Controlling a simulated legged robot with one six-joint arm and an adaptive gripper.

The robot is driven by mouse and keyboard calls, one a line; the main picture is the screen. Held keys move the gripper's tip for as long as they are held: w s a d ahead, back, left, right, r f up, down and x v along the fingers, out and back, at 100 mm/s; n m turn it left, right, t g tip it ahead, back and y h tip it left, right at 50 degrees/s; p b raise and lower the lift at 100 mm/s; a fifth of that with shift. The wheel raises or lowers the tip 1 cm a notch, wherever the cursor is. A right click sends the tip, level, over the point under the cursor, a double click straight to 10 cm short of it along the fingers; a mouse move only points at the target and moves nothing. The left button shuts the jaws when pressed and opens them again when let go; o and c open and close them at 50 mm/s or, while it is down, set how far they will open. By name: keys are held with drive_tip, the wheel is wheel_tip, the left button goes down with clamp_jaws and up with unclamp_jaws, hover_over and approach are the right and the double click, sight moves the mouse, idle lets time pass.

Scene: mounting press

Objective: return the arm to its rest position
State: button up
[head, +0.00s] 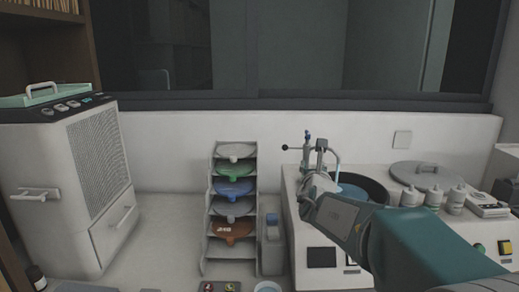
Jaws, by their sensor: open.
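My teal arm reaches in from the lower right of the head view. My gripper (309,190) is at its far end, small and partly hidden by my own wrist. It is open, and I see nothing held in it. It appears in front of the left side of a white bench machine (303,242) with a dark round bowl (365,184). The gap between gripper and machine is hard to judge. A grey tap (321,150) with a light blue stream stands just behind the gripper in the picture.
A rack (207,230) of coloured discs stands left of my gripper, with a grey bottle (272,246) beside it. A white vented cabinet (60,190) stands far left. Several white bottles (433,197) and a round grey lid (420,175) are at right. Bare counter (165,225) lies between cabinet and rack.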

drive_tip(key=s+d+f+m+g+h, duration=0.1)
drive_tip(key=s+d+m+g+h, duration=0.4)
drive_tip(key=s+m, duration=0.55)
drive_tip(key=s+d+f+m+g+h, duration=0.1)
drive_tip(key=s+d+m+g+h, duration=0.1)
drive_tip(key=s+d+m, duration=0.65)
drive_tip(key=s+a+f+m+g+y, duration=0.2)
drive_tip(key=s+a+f+m+y, duration=0.2)
drive_tip(key=s+a+f+m, duration=0.2)
drive_tip(key=s+a+f+m+g+y, duration=0.3)
drive_tip(key=s+m, duration=0.6)
drive_tip(key=s, duration=0.4)
wheel_tip(320, 180, down, 4)
drive_tip(key=a+y, duration=0.1)
drive_tip(key=a, duration=0.1)
drive_tip(key=shift+s+a+r+m+y, duration=0.25)
drive_tip(key=shift+s+a+m+y, duration=0.05)
drive_tip(key=shift+a+m+y, duration=0.1)
